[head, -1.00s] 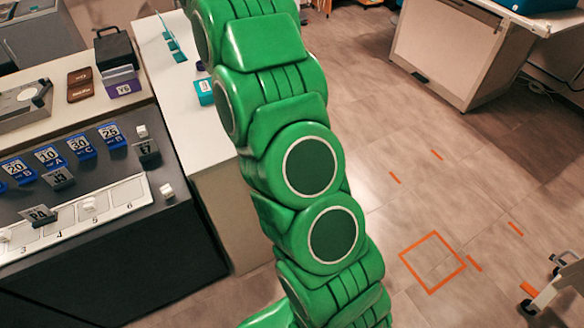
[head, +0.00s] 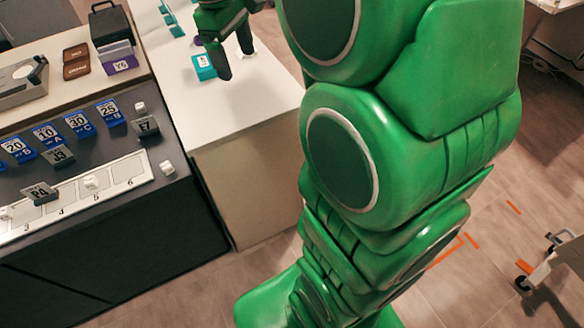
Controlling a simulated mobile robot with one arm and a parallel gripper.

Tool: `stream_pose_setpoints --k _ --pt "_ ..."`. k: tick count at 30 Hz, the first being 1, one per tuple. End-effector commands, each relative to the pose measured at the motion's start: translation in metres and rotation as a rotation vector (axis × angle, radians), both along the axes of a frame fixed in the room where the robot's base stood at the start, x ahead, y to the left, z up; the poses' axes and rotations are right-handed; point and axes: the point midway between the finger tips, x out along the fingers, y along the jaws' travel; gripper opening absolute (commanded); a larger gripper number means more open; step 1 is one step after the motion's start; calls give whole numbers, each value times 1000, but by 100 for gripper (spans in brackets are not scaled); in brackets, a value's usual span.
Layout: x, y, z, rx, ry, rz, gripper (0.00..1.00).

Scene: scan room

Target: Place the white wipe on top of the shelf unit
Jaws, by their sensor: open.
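My gripper (head: 236,65) is open, with its two dark fingers pointing down over the white counter top (head: 240,100) at the upper middle of the head view. A small white patch (head: 254,48) shows beside the right finger; it may be the white wipe, but it is partly hidden and I cannot tell. Nothing is visibly held between the fingers. I cannot clearly identify the shelf unit in this view. My green arm hides much of the middle and right.
A teal box (head: 203,67) stands on the counter close to the left finger. The dark bench at left bears blue number blocks (head: 80,123), grey tags, white cubes (head: 167,167) and a numbered white strip (head: 110,182). A wheeled stand (head: 545,265) is at lower right.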

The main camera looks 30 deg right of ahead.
Motion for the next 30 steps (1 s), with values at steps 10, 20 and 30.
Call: stream_pose_setpoints --k 10,20,30 --pt "-99 10 -15 15 8 -212 83" --pt "-193 18 -42 22 23 -430 83" --pt "-266 22 -71 16 27 -628 83"
